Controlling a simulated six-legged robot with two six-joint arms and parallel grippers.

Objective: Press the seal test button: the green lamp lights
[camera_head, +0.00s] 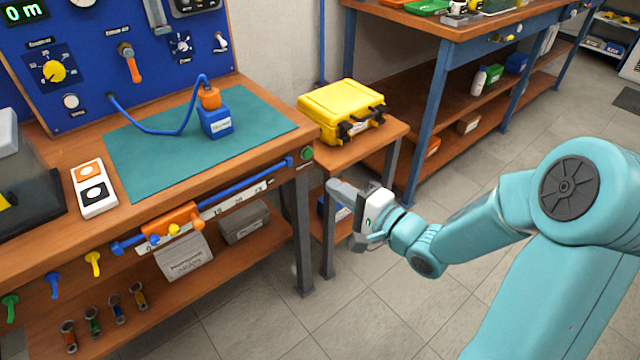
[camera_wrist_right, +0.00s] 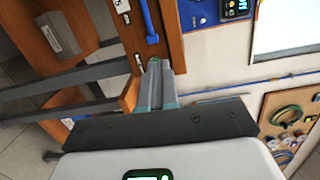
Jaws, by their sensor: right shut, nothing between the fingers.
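A round green button or lamp (camera_head: 307,153) sits on the front right corner of the bench; it looks dark green, and I cannot tell whether it is lit. A white box (camera_head: 93,188) with an orange and a black round button lies at the left of the bench top. No readable label shows which is the seal test button. My right gripper (camera_head: 333,186) is shut and empty, a little below and right of the green part, apart from it. Its closed fingers also show in the right wrist view (camera_wrist_right: 155,68), pointing towards the bench edge. My left gripper is out of view.
A blue regulator block (camera_head: 216,121) with an orange cap and blue hose stands on the green mat (camera_head: 150,165). A yellow case (camera_head: 341,108) sits on a side table (camera_head: 393,130) behind my right gripper. A blue rail (camera_head: 240,173) runs along the bench front.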

